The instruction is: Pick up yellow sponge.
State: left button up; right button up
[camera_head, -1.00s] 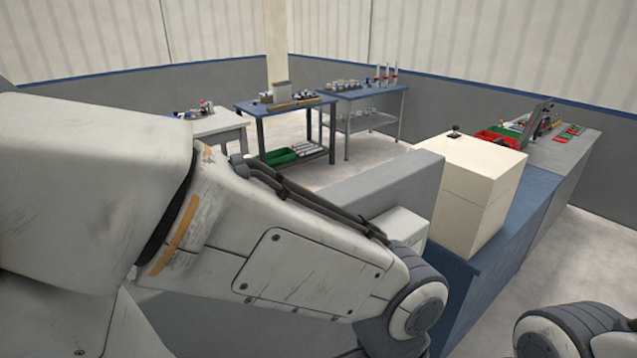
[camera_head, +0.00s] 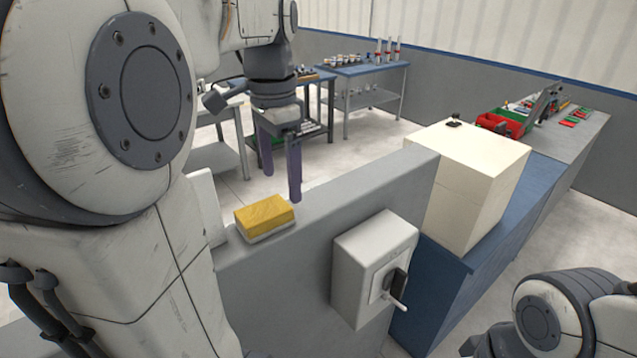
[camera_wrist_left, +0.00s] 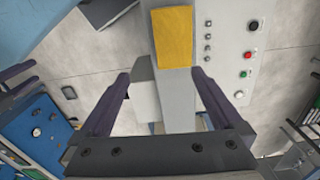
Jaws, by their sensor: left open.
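The yellow sponge (camera_head: 265,214) has a pale underside and lies flat on the top of a grey wall-like ledge in the head view. It also shows in the left wrist view (camera_wrist_left: 173,38), at the top centre beyond the fingertips. My right gripper is not in view; only part of my right arm shows at the lower right.
The grey ledge (camera_head: 345,192) carries a switch box (camera_head: 372,262) on its side. A cream box (camera_head: 478,185) stands on the blue bench right of it. A control panel with buttons (camera_wrist_left: 238,62) lies close beside the sponge. Tables with parts stand farther back.

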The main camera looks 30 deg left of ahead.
pick_arm(q)
jog(key=a, duration=0.1)
jog(key=a+r, duration=0.1)
jog(key=s+a, duration=0.1)
jog(key=shift+r, duration=0.25)
send_over(263, 210)
jog(key=f, duration=0.4)
jog(key=shift+w+f, duration=0.2)
jog(key=shift+s+f+p, duration=0.2)
jog(key=shift+f+p, duration=0.85)
jog(key=shift+f, duration=1.8)
jog(key=c, duration=1.3)
jog(key=shift+o, duration=0.2)
jog(key=shift+r+b, duration=0.65)
jog(key=shift+r, duration=4.4)
